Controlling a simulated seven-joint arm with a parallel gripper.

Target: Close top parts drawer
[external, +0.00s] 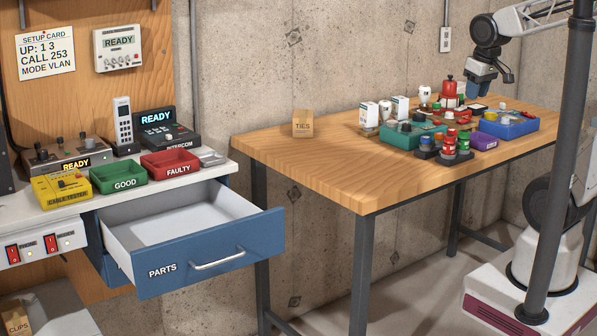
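The top parts drawer (207,255) is blue with a white inside and a "PARTS" label. It is pulled far out from under the white bench at the left, and its inside looks empty. Its silver bar handle (218,259) is on the front face. My gripper (494,82) hangs high at the upper right, above the far right of the wooden table and well away from the drawer. It is small in the picture, and I cannot tell whether its fingers are open or shut.
The wooden table (350,176) stands between my gripper and the drawer, with several bottles and trays on its right part. A dark pole (558,150) crosses the right side. Green and red bins (170,164) sit on the bench above the drawer.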

